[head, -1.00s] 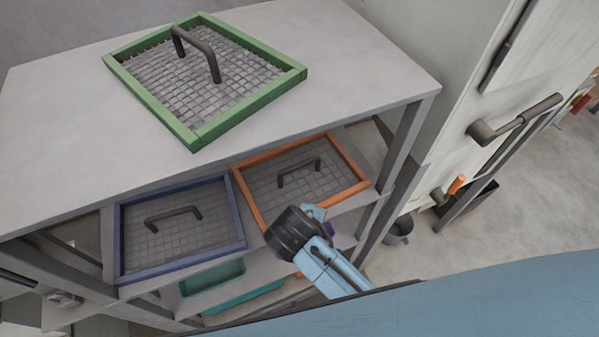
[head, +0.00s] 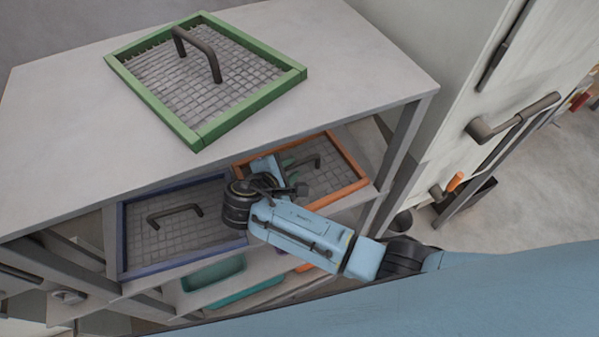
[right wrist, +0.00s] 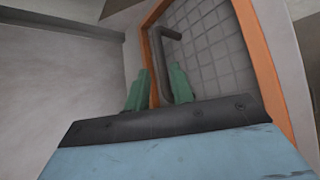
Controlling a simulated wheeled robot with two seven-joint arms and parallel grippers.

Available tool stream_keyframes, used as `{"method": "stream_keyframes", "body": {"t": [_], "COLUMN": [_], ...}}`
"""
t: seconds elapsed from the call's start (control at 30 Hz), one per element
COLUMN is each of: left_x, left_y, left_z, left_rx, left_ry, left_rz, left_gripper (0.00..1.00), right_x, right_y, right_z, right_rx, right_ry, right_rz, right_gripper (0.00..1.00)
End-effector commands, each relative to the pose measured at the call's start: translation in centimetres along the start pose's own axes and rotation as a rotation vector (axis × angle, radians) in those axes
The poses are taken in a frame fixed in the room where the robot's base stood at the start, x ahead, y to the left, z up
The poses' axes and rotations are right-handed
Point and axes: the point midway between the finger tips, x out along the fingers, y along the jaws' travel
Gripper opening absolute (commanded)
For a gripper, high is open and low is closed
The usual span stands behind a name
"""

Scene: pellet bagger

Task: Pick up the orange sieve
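The orange sieve (head: 345,180) lies on the shelf below the table top, orange frame around a grey mesh with a dark bar handle (head: 305,160). My right arm covers its left and front part in the head view. In the right wrist view the sieve's orange frame (right wrist: 262,70) and dark handle (right wrist: 158,50) show just beyond my right gripper (right wrist: 160,88). Its two green fingers stand apart, open, with part of the handle showing between them. I cannot tell whether they touch it. My left gripper is not in view.
A blue-framed sieve (head: 125,235) lies left of the orange one on the same shelf. A green-framed sieve (head: 155,105) lies on the table top (head: 360,70) above. Teal trays (head: 215,272) sit lower. A table leg (head: 400,145) stands to the right.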

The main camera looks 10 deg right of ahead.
Motion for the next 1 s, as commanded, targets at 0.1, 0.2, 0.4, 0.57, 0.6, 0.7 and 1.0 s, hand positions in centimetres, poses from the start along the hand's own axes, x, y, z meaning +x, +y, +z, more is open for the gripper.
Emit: {"method": "stream_keyframes", "body": {"t": [0.1, 0.2, 0.4, 0.57, 0.6, 0.7, 1.0], "left_x": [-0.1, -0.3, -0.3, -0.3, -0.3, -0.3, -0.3], "left_y": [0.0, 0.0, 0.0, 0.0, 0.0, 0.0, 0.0], "left_z": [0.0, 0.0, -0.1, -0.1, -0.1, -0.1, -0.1], "left_rx": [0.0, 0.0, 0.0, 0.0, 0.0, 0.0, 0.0], "left_ry": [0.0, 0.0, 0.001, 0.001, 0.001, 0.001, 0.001], "left_rz": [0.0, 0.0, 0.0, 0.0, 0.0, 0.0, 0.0], "left_gripper": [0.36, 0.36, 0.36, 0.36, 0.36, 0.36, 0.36], "right_x": [0.8, 2.0, 4.8, 5.6, 5.6, 5.6, 5.5], "right_y": [0.0, 0.0, -0.1, -0.1, -0.1, -0.1, -0.2], "right_z": [0.0, 0.1, -0.1, -0.1, -0.1, -0.1, -0.1], "right_rx": [-0.001, -0.002, -0.001, 0.0, 0.001, 0.001, 0.0], "right_ry": [-0.001, -0.003, -0.001, 0.001, 0.002, 0.002, 0.002], "right_rz": [0.0, -0.001, -0.001, -0.002, -0.002, -0.002, -0.002], "right_gripper": [0.24, 0.24, 0.24, 0.24, 0.24, 0.24, 0.0]}}
